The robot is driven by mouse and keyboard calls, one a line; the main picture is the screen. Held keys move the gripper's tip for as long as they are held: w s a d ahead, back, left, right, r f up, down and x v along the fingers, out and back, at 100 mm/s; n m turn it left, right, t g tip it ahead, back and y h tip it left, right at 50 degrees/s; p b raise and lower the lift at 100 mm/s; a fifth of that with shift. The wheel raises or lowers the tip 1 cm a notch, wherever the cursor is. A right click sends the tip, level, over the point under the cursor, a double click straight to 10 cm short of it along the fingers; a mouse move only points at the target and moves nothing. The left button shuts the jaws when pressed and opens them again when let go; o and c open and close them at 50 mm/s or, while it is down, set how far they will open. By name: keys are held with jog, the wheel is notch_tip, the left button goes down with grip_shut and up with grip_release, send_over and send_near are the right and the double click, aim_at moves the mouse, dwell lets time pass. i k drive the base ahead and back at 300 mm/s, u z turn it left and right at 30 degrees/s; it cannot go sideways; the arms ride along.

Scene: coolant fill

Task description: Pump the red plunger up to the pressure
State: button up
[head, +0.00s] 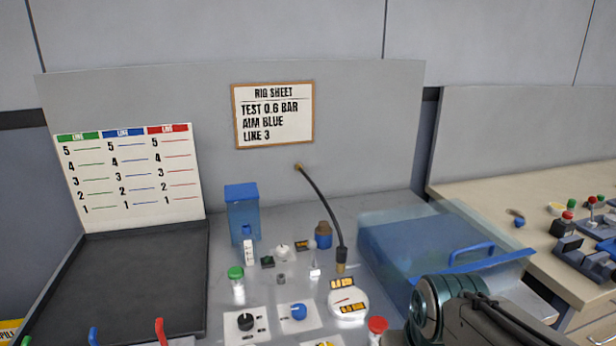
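A red round cap (377,325), which looks like the plunger's top, shows at the bottom edge, right of centre. Its lower part is cut off by the frame. A white round dial (348,300), apparently the pressure gauge, lies just behind and left of it; its reading is too small to make out. The rig sheet (273,114) on the back panel reads "TEST 0.6 BAR, AIM BLUE, LINE 3". My arm comes in at the bottom right, close to the right of the red cap. My gripper's fingers are not visible.
A black knob (246,321) and a blue knob (298,311) sit left of the dial. A black hose (325,210) runs from the panel to a fitting behind it. A clear blue box (400,242) stands right. A dark tray (140,280) lies left, below a line chart (130,177).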

aim_at(376, 325)
jog(key=k, duration=0.5)
jog(key=u, duration=1.4)
jog(key=i, duration=0.85)
jog(key=z, duration=2.05)
